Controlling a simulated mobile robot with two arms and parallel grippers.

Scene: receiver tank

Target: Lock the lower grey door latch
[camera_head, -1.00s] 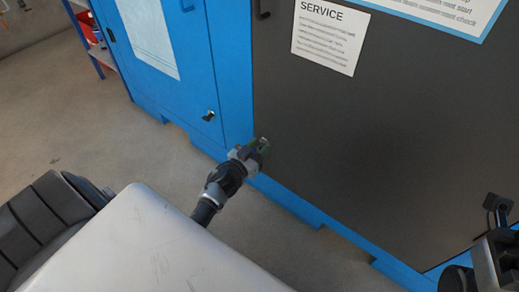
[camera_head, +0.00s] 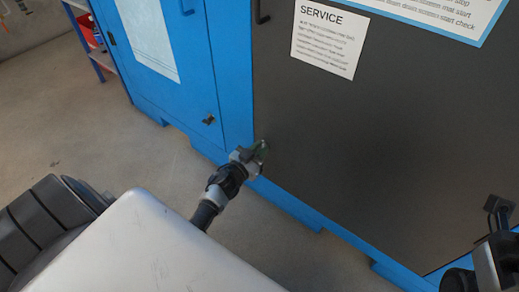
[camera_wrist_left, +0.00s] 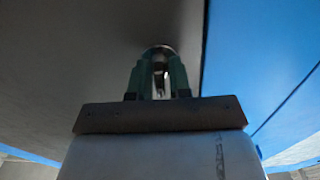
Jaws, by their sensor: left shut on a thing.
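The dark grey door (camera_head: 390,130) fills the right half of the head view. My left gripper (camera_head: 262,149) is at the door's lower left edge, beside the blue frame. It is shut on the lower grey door latch, which its fingers mostly hide in the head view. In the left wrist view the green fingers of the left gripper (camera_wrist_left: 159,78) stand on either side of the latch (camera_wrist_left: 160,52), whose round base shows on the door. Parts of my right arm show at the lower right corner; whether its gripper is open cannot be told.
A blue cabinet door (camera_head: 180,75) with its own small latch (camera_head: 208,119) is to the left. The floor (camera_head: 60,130) at the left is clear.

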